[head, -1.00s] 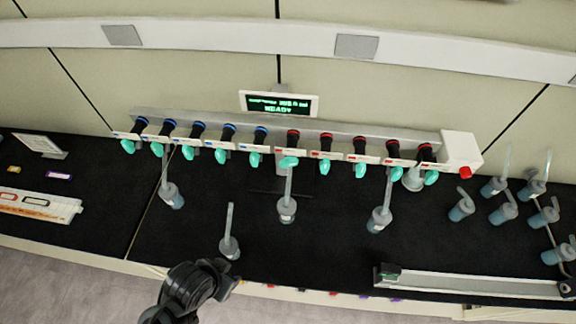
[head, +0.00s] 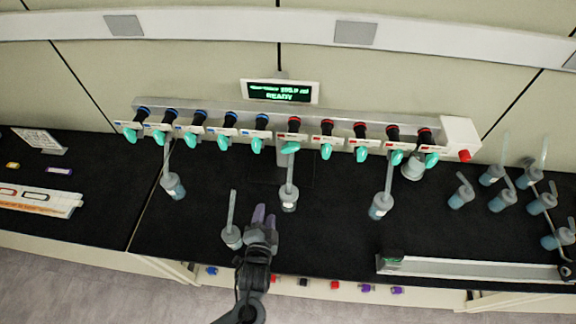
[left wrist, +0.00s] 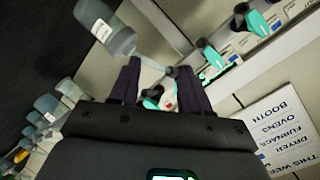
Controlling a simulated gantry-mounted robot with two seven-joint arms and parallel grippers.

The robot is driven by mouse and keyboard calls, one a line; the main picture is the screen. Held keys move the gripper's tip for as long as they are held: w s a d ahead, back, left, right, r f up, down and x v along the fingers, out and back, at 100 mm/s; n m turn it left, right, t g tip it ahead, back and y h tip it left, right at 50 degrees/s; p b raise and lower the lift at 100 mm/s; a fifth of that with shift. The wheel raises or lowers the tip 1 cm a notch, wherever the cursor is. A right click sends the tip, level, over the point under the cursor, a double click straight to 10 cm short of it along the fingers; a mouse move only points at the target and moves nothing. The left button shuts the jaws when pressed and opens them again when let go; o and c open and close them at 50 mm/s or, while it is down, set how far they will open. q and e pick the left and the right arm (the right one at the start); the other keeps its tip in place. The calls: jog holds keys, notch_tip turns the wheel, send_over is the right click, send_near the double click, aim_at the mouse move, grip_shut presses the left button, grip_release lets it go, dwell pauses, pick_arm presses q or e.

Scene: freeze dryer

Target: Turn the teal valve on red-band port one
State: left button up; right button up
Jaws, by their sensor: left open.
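Red-band port one (head: 294,125) is the leftmost red-banded port on the grey manifold. Its teal valve (head: 290,147) lies sideways, while the neighbouring valves hang down. A flask (head: 288,200) with a long neck stands below it, the neck reaching up near the valve. My left gripper (head: 264,212) is open and empty, left of that flask and well below the valve. In the left wrist view, a teal valve (left wrist: 153,97) shows between the two dark fingers (left wrist: 160,85), apart from them and partly hidden by the gripper body; I cannot tell which port it belongs to. My right gripper is not in view.
Another flask (head: 231,236) stands just left of my gripper. More flasks stand at left (head: 173,186) and right (head: 380,206), with several in a cluster at far right (head: 503,200). The display (head: 280,92) reads READY. Black worktop is clear between flasks.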

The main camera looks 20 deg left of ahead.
pick_arm(q)
jog(key=w+d+r+m+t+b, duration=0.1)
jog(key=w+d+r+t, duration=0.15)
jog(key=w+r, duration=0.3)
jog(key=p, duration=0.1)
send_near(290, 150)
jog(key=shift+t, duration=0.35)
jog(key=x, duration=0.6)
jog(key=shift+w+a+f, duration=0.1)
jog(key=shift+w+f, duration=0.2)
jog(key=shift+w, duration=0.05)
jog(key=shift+x, duration=0.9)
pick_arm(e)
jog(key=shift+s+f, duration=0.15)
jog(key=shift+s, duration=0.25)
pick_arm(q)
jog(key=shift+f, duration=0.1)
jog(key=shift+c, duration=0.2)
grip_shut()
